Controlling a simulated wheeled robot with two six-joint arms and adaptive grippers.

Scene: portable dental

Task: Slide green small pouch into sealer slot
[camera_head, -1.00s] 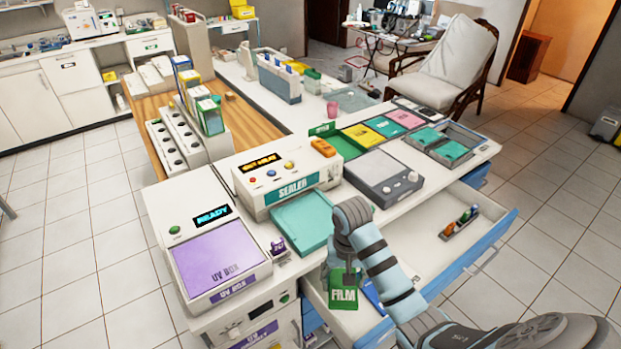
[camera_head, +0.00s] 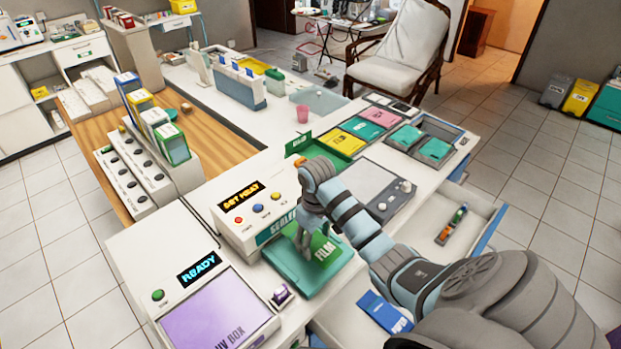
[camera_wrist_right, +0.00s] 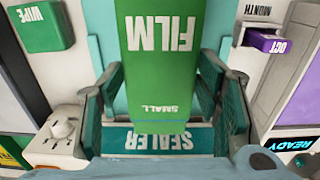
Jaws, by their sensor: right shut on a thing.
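My right gripper (camera_head: 310,238) is shut on the green small film pouch (camera_head: 326,252), above the teal plate (camera_head: 290,283) at the front of the sealer. In the right wrist view the pouch (camera_wrist_right: 160,65), marked FILM and SMALL, stands between the two fingers (camera_wrist_right: 160,112). Its SMALL end is toward the sealer's teal label (camera_wrist_right: 120,139). The white sealer (camera_head: 232,222) has an orange display and coloured buttons. My right arm hides part of its front, and I cannot make out the slot itself. My left gripper is not in view.
The UV box (camera_head: 215,315) stands left of the sealer, with a small purple block (camera_head: 281,294) between them. A grey device (camera_head: 372,190) is to the right. An open drawer (camera_head: 478,212) sticks out at the front right. A blue packet (camera_head: 385,312) lies below my arm.

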